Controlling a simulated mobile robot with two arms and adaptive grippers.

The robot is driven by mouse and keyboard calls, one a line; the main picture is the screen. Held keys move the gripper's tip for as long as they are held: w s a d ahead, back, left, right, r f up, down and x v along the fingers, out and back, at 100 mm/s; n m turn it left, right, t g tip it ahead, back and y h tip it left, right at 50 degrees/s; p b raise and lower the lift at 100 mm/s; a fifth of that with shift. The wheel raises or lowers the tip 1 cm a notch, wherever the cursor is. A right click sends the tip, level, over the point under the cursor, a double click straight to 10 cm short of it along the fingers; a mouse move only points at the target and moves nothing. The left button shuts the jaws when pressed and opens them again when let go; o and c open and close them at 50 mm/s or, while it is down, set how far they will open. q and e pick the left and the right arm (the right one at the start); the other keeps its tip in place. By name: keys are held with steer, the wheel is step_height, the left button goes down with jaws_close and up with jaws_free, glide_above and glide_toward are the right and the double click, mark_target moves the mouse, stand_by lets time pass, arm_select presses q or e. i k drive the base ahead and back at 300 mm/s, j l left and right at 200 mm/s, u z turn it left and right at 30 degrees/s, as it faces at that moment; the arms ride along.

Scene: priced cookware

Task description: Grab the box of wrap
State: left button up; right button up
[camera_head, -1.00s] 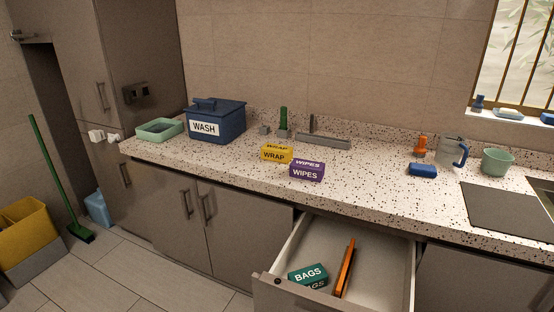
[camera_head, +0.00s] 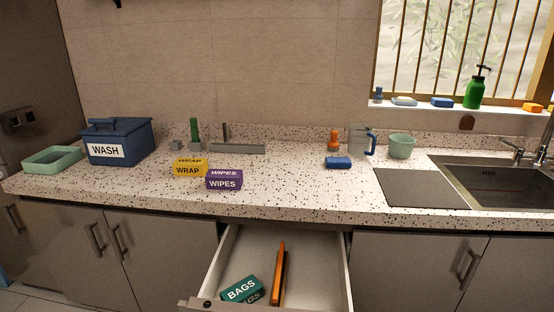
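The yellow box of wrap (camera_head: 188,168), labelled WRAP, sits on the speckled countertop (camera_head: 290,192). The purple box of wipes (camera_head: 224,180) stands just to its right and a little nearer the front edge. Neither of my grippers shows in the head view, so nothing is seen touching the wrap box.
An open drawer (camera_head: 321,262) juts out below, holding a green bags box (camera_head: 242,289) and an orange item (camera_head: 279,272). A blue wash bin (camera_head: 117,141) and green tray (camera_head: 52,159) stand left. A blue sponge (camera_head: 338,162) and sink (camera_head: 490,180) are right.

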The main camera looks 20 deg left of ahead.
mark_target(182, 166)
steer(key=i+j+z, duration=0.1)
steer(key=j+z, duration=0.4)
steer(key=j, duration=0.25)
steer(key=j+z, duration=0.45)
steer(key=j, duration=0.25)
steer(key=k+j+z, duration=0.2)
steer(key=j+z, duration=0.3)
steer(key=j, duration=0.2)
